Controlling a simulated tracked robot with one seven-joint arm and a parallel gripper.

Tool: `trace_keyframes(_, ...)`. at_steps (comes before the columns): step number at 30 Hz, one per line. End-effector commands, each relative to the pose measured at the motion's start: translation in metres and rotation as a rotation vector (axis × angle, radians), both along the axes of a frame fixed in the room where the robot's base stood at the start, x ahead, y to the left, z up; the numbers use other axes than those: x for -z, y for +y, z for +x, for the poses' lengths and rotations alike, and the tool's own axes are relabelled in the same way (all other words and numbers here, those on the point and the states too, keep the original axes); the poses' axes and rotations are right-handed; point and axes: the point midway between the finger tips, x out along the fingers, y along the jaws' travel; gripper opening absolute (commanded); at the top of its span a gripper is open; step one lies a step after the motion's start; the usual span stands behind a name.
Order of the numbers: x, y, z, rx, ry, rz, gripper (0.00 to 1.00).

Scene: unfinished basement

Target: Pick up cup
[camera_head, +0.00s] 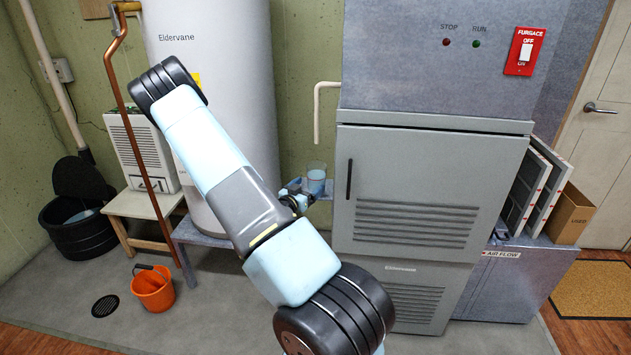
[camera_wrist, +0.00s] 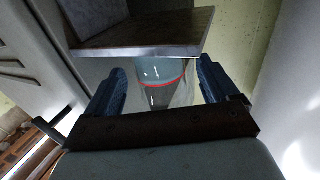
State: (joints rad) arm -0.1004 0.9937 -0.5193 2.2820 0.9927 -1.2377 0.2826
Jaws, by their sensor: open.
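A clear cup (camera_head: 316,176) with bluish contents stands beside the furnace cabinet, at a small grey ledge (camera_head: 326,192), in the head view. In the wrist view the cup (camera_wrist: 163,74) shows a red line around it and lies between my two blue fingers. My gripper (camera_head: 302,190) is at the cup in the head view, partly hidden by my arm. It also shows in the wrist view (camera_wrist: 162,68), open, with visible gaps on both sides of the cup. The ledge's metal edge (camera_wrist: 150,50) crosses over part of the cup in the wrist view.
The grey furnace cabinet (camera_head: 420,195) stands close on the right, with a pale bent pipe (camera_head: 318,112) beside it. A white water heater (camera_head: 245,90) stands behind my arm. An orange bucket (camera_head: 153,289) and black tub (camera_head: 75,225) are at left.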

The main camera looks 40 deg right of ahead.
Motion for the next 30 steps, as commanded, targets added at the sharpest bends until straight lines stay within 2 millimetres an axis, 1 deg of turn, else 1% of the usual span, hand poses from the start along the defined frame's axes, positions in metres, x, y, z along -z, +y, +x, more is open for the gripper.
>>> trace_keyframes(8,-0.002,-0.014,0.003,0.001,0.000,-0.001,0.88)
trace_keyframes(15,-0.004,-0.045,0.010,0.002,-0.001,0.000,0.88)
trace_keyframes(18,-0.004,-0.053,0.014,0.000,0.000,0.000,0.88)
trace_keyframes(25,-0.004,-0.055,0.014,0.000,0.000,0.000,0.88)
trace_keyframes(30,-0.004,-0.055,0.014,0.000,0.000,0.000,0.71)
